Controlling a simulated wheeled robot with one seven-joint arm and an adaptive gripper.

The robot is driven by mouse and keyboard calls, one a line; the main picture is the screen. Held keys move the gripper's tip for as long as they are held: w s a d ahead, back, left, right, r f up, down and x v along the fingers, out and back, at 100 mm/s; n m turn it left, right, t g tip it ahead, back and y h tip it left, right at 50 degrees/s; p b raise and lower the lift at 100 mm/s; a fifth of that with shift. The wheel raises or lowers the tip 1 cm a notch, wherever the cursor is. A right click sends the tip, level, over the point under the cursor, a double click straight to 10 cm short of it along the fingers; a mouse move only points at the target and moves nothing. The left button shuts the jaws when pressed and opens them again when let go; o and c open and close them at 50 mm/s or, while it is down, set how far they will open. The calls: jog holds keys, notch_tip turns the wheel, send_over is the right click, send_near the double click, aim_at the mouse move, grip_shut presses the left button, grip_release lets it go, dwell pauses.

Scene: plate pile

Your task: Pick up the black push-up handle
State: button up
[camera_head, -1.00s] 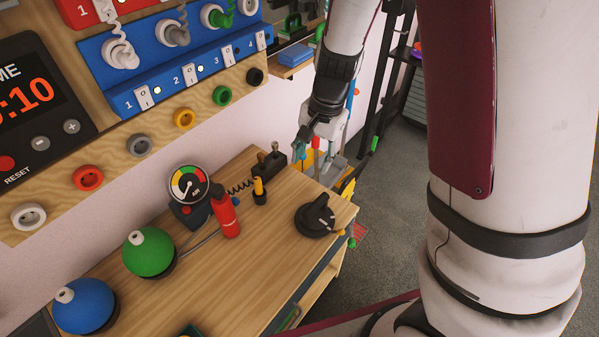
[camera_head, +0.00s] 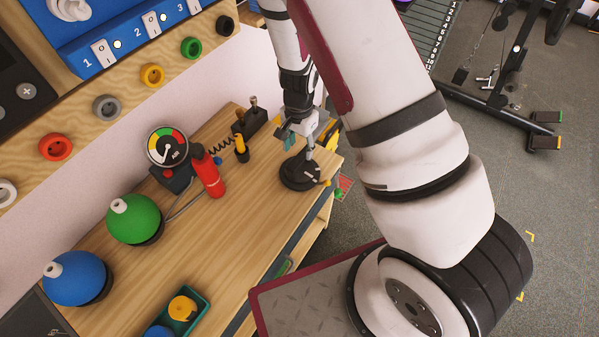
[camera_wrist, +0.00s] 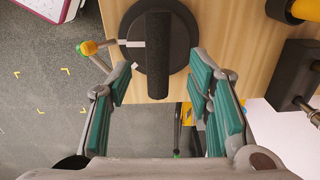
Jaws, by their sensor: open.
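The black push-up handle (camera_head: 300,174) has a round base and sits near the right end of the wooden bench top. In the wrist view its dark bar (camera_wrist: 158,45) crosses the round base and runs toward my gripper. My gripper (camera_head: 301,141) is above and just behind it in the head view, pointing down. In the wrist view my gripper (camera_wrist: 160,79) is open, with one teal-padded finger on each side of the bar's near end. No contact shows, and I cannot tell the height gap.
A red bottle (camera_head: 208,174), an air gauge (camera_head: 167,147) and a green ball (camera_head: 134,218) stand to the left on the bench. A yellow-handled tool (camera_head: 241,148) is close behind. An orange knob (camera_wrist: 88,47) on a metal rod is beside the handle. The bench edge drops to open floor.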

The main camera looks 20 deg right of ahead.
aim_at(300, 155)
jog(key=shift+s+f, duration=0.1)
jog(key=shift+f, duration=2.65)
grip_shut()
